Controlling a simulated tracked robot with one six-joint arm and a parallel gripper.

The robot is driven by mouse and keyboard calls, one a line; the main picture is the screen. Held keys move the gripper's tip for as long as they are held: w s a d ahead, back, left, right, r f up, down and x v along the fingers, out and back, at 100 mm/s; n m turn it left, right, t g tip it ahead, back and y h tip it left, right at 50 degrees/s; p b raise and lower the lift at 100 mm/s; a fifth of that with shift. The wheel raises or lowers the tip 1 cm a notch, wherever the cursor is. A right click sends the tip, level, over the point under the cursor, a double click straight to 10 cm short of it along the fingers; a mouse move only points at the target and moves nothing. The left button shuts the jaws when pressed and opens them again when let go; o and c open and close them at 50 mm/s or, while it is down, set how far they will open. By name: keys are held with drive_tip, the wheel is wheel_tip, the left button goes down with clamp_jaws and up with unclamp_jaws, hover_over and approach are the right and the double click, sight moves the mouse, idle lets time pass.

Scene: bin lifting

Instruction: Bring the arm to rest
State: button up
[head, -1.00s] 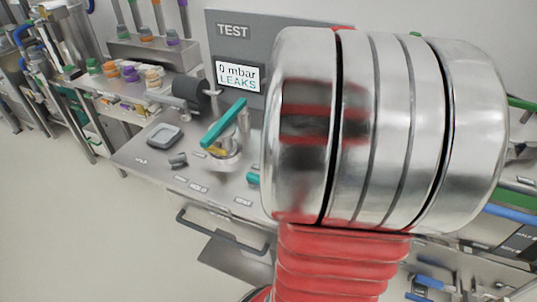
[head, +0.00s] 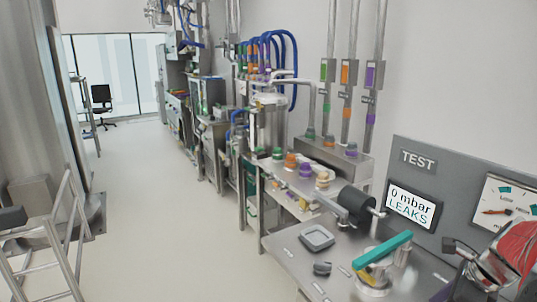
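My arm shows only as a red and metal part (head: 510,258) at the lower right edge of the head view. It is next to the grey TEST panel (head: 425,190) and above the right part of the steel bench. My gripper is not clearly visible, so its fingers cannot be seen.
A steel bench (head: 290,258) at the lower right carries a grey tray (head: 317,237), a teal-handled valve (head: 382,249) and a black cylinder (head: 356,203). The display (head: 412,207) reads "0 mbar LEAKS". A metal frame (head: 68,240) stands at left. The pale floor (head: 165,200) between is clear.

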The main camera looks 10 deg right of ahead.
drive_tip(key=s+a+r+n, duration=0.2)
drive_tip(key=a+n, duration=1.2)
drive_tip(key=a, duration=0.1)
drive_tip(key=s+a+r+n+t+h, duration=0.1)
drive_tip(key=s+a+r+n, duration=0.1)
drive_tip(key=a+n, duration=1.2)
drive_tip(key=shift+a+r+n+t, duration=0.3)
drive_tip(key=shift+a+r+n, duration=0.15)
drive_tip(key=shift+r, duration=0.3)
